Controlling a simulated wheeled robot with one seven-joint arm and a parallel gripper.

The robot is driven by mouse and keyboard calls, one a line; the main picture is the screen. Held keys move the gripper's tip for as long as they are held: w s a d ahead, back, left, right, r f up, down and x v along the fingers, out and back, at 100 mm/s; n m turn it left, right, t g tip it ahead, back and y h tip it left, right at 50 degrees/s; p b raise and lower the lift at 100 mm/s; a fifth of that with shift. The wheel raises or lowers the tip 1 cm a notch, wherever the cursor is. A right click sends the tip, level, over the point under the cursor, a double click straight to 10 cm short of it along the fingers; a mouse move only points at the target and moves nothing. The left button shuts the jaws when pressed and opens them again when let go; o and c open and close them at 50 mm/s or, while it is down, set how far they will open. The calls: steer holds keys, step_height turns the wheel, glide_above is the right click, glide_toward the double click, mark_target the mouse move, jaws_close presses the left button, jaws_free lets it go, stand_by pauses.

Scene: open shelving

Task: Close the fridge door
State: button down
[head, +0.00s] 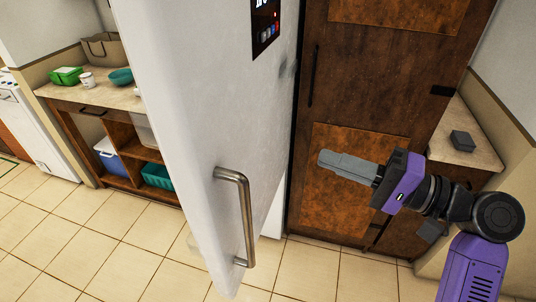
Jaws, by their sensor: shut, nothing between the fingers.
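A dark display panel (265,22) is at the top of the door. My gripper (324,160) is shut and empty, to the right of the door and handle, apart from both. It points left, in front of the brown wooden cabinet. The fridge interior is mostly hidden behind the door.
A tall brown wooden cabinet (415,45) stands right of the fridge. A counter (465,135) with a small dark box (463,140) is at the right. Open shelving (115,148) with bins and bowls is at the left. Tiled floor (110,240) is clear.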

steer(key=s+a+f+g, duration=0.1)
steer(key=s+g, duration=0.2)
steer(key=p, duration=0.3)
glide_toward(235, 160)
steer(key=shift+n, duration=0.3)
steer(key=x, duration=0.7)
